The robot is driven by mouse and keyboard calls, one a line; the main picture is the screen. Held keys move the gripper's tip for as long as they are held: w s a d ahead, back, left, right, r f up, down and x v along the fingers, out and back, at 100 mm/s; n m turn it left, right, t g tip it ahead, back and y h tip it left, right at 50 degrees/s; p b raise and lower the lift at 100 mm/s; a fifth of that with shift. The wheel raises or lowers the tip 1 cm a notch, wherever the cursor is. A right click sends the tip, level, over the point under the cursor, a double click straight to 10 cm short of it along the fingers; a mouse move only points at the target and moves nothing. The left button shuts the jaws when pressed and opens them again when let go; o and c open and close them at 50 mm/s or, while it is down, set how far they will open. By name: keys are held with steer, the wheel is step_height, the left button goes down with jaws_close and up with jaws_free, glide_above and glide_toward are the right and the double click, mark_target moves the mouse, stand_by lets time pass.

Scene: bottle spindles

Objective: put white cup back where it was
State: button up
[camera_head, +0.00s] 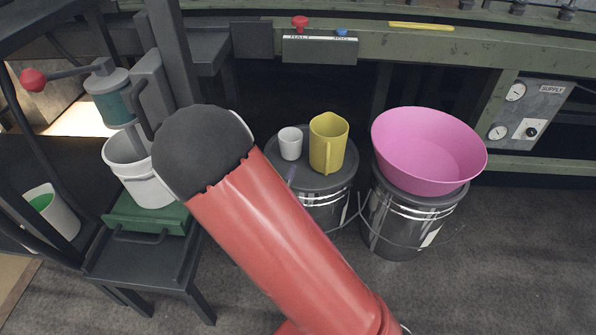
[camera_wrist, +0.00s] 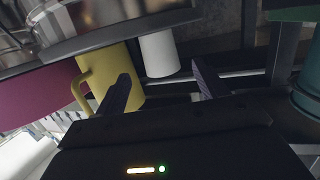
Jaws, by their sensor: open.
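The small white cup (camera_head: 290,143) stands upright on the dark lid (camera_head: 318,180) of the left metal drum, left of a yellow jug (camera_head: 329,145). In the wrist view, which is upside down, the cup (camera_wrist: 159,53) shows beyond and between my two fingers. My gripper (camera_wrist: 162,72) is open with nothing held. The fingers look apart from the cup; the exact gap is hard to judge. The jug (camera_wrist: 113,72) lies partly behind one finger there. In the head view my red arm hides most of the gripper.
A pink basin (camera_head: 428,150) sits on the right drum. At left stand a press with a red-knobbed lever (camera_head: 33,80), a white bucket (camera_head: 143,180) and another white container (camera_head: 52,217). A green bench edge (camera_head: 440,50) runs behind. Floor is clear at lower right.

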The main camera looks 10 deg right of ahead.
steer(key=s+a+r+n+g+y, duration=0.2)
steer(key=s+r+n+g+y, duration=0.3)
steer(key=r+y, duration=0.65)
steer(key=s+d+r+g+h, duration=0.1)
steer(key=s+d+r, duration=0.2)
steer(key=s, duration=0.8)
steer(key=s+d+r+n+g+h, duration=0.1)
steer(key=s+d, duration=0.4)
steer(key=s, duration=0.7)
step_height(320, 180, up, 2)
steer(key=shift+d+r+g+h, duration=0.2)
steer(key=shift+g+h, duration=0.3)
steer(key=shift+h, duration=0.15)
step_height(320, 180, up, 9)
steer(key=p, duration=0.9)
